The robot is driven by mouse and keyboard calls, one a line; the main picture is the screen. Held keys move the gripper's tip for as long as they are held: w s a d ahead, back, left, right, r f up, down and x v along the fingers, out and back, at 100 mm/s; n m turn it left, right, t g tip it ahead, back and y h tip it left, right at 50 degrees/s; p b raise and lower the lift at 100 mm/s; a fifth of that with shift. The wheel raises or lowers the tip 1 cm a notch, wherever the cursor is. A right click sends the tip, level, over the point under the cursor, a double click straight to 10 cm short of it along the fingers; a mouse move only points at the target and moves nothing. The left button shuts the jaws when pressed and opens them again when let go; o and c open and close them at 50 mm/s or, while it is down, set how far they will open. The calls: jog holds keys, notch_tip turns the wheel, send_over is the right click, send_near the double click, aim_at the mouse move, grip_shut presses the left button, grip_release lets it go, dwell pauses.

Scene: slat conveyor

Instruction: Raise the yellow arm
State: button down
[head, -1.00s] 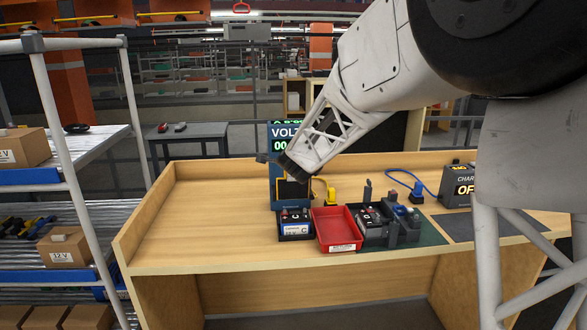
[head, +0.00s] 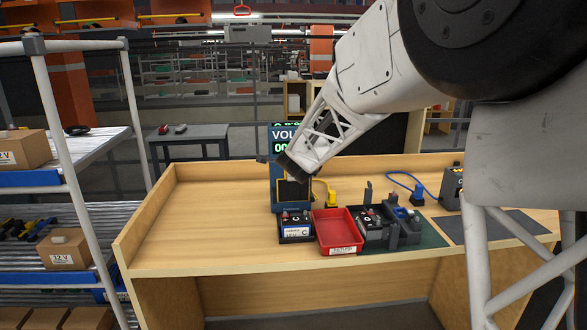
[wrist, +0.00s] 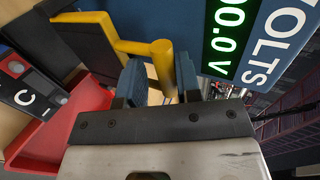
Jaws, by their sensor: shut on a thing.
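The yellow arm (wrist: 112,30) is a bent yellow bar that crosses the top of the wrist view, in front of the blue tester stand. Its end is a short upright yellow post (wrist: 163,62). My gripper (wrist: 160,80) is shut on this post, with one blue-grey finger on each side. In the head view my gripper (head: 284,166) is at the front of the blue tester (head: 275,195), and it hides most of the yellow arm there. The tester's green display reads 00.0 V in the wrist view.
On the bench stand a battery in a black tray (head: 295,230), an empty red tray (head: 338,234) and a grey fixture (head: 392,232) with another battery. A charger (head: 453,190) is partly behind my arm. The bench's left half (head: 205,215) is clear.

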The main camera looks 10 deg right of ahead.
jog(key=shift+w+r, duration=0.2)
jog(key=shift+r, duration=0.45)
jog(key=c, duration=1.3)
grip_release()
jog(key=shift+c, duration=0.2)
jog(key=shift+f, duration=0.1)
jog(key=shift+s+f, duration=0.1)
jog(key=shift+s, duration=0.1)
